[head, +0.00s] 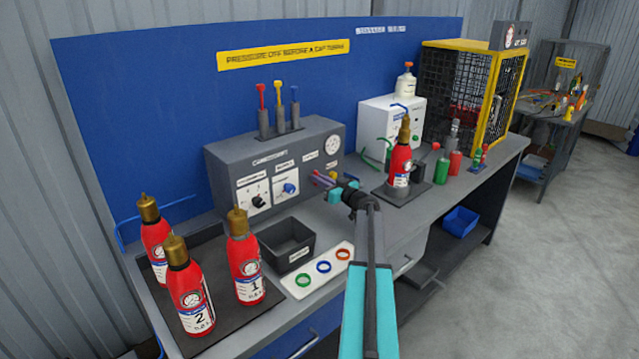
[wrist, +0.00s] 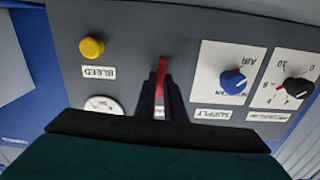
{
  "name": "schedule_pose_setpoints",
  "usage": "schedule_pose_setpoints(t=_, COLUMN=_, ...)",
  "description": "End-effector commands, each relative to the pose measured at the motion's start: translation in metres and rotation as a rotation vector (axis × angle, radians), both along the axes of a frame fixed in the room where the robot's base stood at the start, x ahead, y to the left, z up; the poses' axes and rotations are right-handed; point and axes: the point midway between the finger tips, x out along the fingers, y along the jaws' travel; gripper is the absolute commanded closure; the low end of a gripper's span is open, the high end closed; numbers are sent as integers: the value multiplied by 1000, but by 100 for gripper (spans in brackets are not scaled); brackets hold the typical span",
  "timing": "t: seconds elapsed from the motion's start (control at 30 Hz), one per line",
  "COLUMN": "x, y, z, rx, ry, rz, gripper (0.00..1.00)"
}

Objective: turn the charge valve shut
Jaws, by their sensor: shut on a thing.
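The charge valve shows in the wrist view as a red lever (wrist: 163,63) on the grey charging panel (wrist: 135,25). It stands roughly upright in that upside-down picture. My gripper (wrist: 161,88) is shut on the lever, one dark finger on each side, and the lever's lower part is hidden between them. In the head view my gripper (head: 326,181) reaches the right part of the front of the grey charging box (head: 225,160). The lever is too small and covered there to read its angle.
A blue supply knob (wrist: 233,80), a black regulator knob (wrist: 297,88) and a yellow bleed button (wrist: 92,47) flank the lever. A black bin (head: 287,246) and a white strip with coloured rings (head: 315,270) lie in front. Red extinguishers stand left (head: 243,262) and right (head: 400,165).

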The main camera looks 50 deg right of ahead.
Motion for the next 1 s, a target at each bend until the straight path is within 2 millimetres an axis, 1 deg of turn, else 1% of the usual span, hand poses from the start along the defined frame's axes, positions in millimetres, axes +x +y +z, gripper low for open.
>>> schedule_pose_setpoints(t=0.07, x=-1, y=-1, z=-4, rx=26, ry=-4, rz=-3, gripper=100)
schedule_pose_setpoints(t=0.47, x=-1, y=-2, z=-4, rx=213, ry=-19, rz=-3, gripper=100)
schedule_pose_setpoints(t=1.0, x=-1, y=-4, z=-4, rx=527, ry=-41, rz=-3, gripper=100)
